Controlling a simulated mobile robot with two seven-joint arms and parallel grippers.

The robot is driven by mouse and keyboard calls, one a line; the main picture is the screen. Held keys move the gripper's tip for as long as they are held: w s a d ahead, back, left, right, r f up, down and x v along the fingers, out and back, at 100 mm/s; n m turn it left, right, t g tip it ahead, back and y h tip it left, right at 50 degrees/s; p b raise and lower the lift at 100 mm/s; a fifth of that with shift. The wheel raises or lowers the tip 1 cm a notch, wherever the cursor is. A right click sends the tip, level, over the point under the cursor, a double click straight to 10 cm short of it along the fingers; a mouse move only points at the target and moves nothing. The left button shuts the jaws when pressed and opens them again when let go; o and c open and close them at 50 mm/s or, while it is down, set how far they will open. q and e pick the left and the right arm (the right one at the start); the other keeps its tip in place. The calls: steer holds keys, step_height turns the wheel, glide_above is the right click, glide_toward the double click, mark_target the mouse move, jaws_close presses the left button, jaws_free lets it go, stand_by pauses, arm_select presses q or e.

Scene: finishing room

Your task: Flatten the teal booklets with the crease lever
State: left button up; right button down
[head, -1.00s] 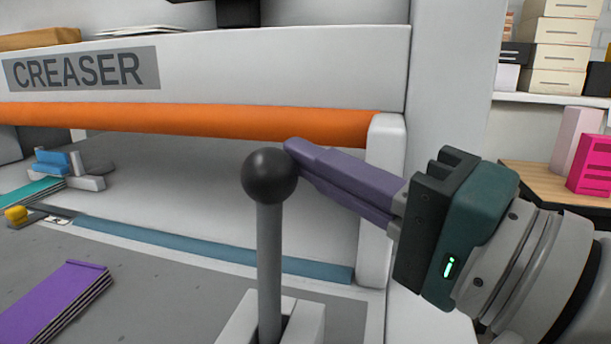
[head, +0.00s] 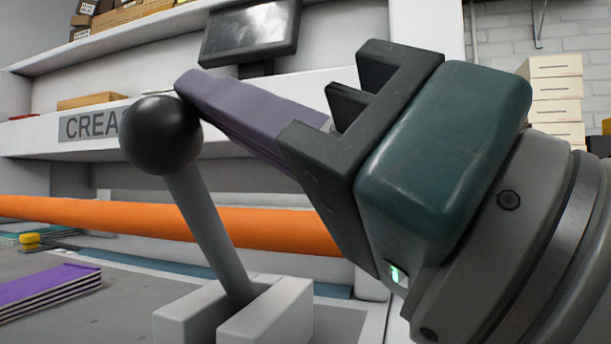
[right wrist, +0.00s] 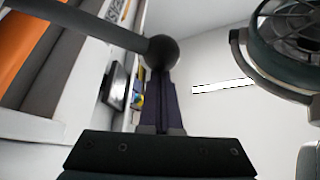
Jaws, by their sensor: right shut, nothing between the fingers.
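The crease lever has a black ball knob (head: 160,135) on a grey rod (head: 208,235). It leans left from its white slotted base (head: 245,315). My right gripper (head: 190,82) is shut and empty, its purple fingertips at the upper right side of the knob; I cannot tell if they touch. The knob (right wrist: 161,52) also shows at the fingertips in the right wrist view. The creaser's orange bar (head: 180,220) hangs below the labelled panel, above the blue strip on the bed. Teal booklets (head: 60,230) lie at the far left, partly cut off. My left gripper is not in view.
A stack of purple booklets (head: 50,290) lies on the grey bed at the left. A dark screen (head: 250,35) stands behind the panel. Boxes (head: 556,90) are stacked at the right.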

mark_target(155, 127)
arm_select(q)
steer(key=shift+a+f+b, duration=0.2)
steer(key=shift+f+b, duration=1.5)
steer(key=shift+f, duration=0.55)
arm_select(e)
steer(key=shift+s+a+f+n+g+y, duration=0.25)
steer(key=shift+s+f+n+g+y, duration=0.35)
steer(key=shift+n, duration=0.35)
steer(key=shift+s+a+f+n+g+y, duration=0.2)
steer(key=shift+s+f+n+g+y, duration=0.25)
steer(key=shift+s+n, duration=0.4)
steer(key=shift+w, duration=0.1)
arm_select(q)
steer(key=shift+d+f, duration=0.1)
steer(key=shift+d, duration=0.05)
arm_select(e)
steer(key=shift+f, duration=0.15)
